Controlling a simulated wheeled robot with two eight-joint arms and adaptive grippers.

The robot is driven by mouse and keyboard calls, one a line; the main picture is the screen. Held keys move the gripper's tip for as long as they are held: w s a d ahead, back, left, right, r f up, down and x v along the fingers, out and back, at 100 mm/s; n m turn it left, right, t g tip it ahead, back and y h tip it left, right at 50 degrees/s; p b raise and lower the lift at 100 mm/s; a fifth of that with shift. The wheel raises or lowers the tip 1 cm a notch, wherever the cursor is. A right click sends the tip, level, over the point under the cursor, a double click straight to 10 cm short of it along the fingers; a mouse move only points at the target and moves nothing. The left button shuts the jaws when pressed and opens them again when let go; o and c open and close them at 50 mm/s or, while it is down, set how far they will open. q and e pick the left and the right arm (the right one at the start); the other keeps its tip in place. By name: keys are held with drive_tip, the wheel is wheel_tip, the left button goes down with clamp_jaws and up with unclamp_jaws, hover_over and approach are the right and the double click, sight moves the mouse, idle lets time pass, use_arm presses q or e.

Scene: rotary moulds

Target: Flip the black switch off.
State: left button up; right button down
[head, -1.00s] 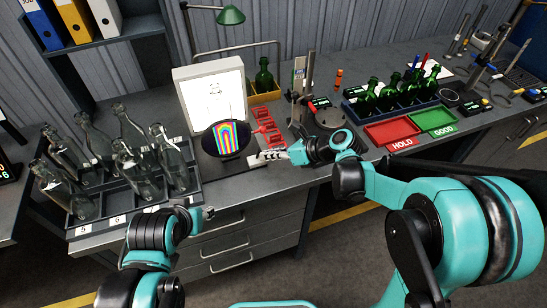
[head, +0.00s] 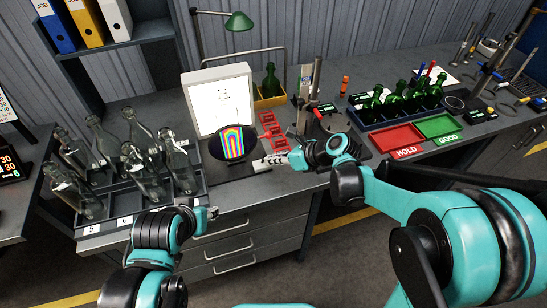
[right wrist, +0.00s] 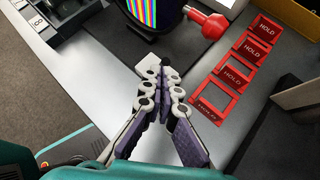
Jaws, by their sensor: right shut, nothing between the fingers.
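My right gripper (head: 270,160) is shut and empty, at the front right of the lit viewer. In the right wrist view its fingertips (right wrist: 163,75) are together, over a small pale block (right wrist: 150,62) at the edge of the viewer's dark base (right wrist: 118,38). I cannot make out the black switch; the fingers may hide it. The viewer has a white lit panel (head: 219,101) and a dark disc with rainbow bands (head: 233,143). My left gripper (head: 208,212) is at the bench's front edge, away from the viewer; its jaws are too small to read.
Red HOLD frames (right wrist: 246,59) and a red knob (right wrist: 215,26) lie close right of my right fingers. Clear bottles stand in a rack (head: 125,222) at the left. A red tray (head: 397,139) and a green tray (head: 437,126) lie at the right.

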drive_tip(key=shift+a+r+h+p, duration=0.2)
drive_tip(key=shift+h+p, duration=0.2)
drive_tip(key=shift+s+a+r+n+h+p, duration=0.1)
drive_tip(key=shift+a+n+h+p, duration=0.05)
drive_tip(key=shift+n+h+p, duration=0.2)
drive_tip(key=shift+s+a+r+n+h+p, duration=0.15)
drive_tip(key=shift+a+n+h+p, duration=0.15)
drive_tip(key=shift+h+p, duration=0.3)
drive_tip(key=shift+a, duration=0.35)
drive_tip(key=shift+r+p, duration=0.8)
drive_tip(key=shift+r, duration=0.05)
drive_tip(key=shift+s, duration=0.1)
